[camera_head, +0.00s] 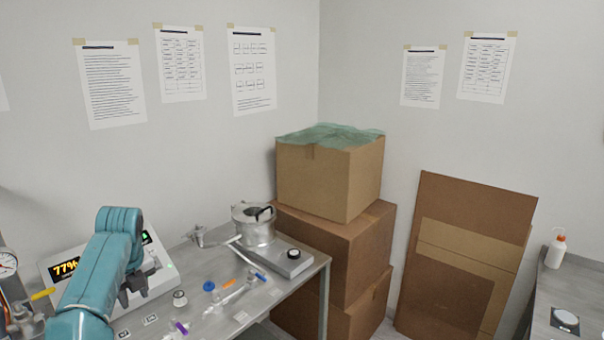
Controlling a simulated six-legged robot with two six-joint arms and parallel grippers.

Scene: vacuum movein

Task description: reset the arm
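My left arm is teal and comes in at the lower left, over the left end of the grey table (225,322). Its dark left gripper (137,290) hangs at the end of the arm, in front of a white device with a lit display (64,268). Two finger parts show with a gap between them, and nothing is seen held there. The arm hides part of the device. My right gripper is not in view.
A metal chamber (257,230) stands at the table's back right. Small bottles and coloured pens lie near the blue-capped piece (209,286). Stacked cardboard boxes (335,240) stand beyond the table. A right-hand counter (575,290) holds a white bottle (556,250).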

